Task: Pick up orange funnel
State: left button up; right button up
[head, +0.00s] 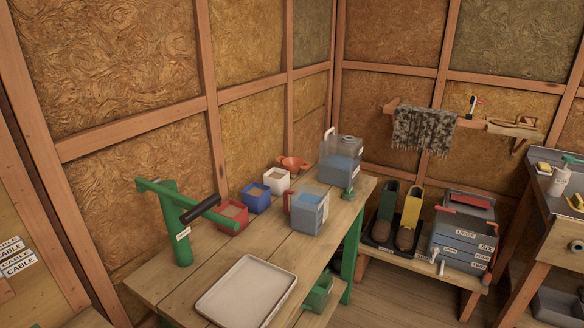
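The orange funnel (292,163) is at the far back of the wooden workbench (185,295), close to the wall. It looks small from here, and its lower part is partly hidden behind the white box. Neither of my grippers shows in the head view.
Red (232,216), blue (256,198) and white (277,180) boxes stand in a row before the funnel. A clear jug (309,210) and a large grey-blue container (341,160) are to its right. A green tool (181,231) stands at left; a tray (246,292) lies in front.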

aim_at(293, 165)
jog(key=u, duration=0.65)
jog(key=i+l+u, duration=0.15)
jog(key=l+u, duration=0.3)
jog(key=i+l+u, duration=0.1)
jog(key=l+u, duration=0.8)
jog(key=j, duration=0.1)
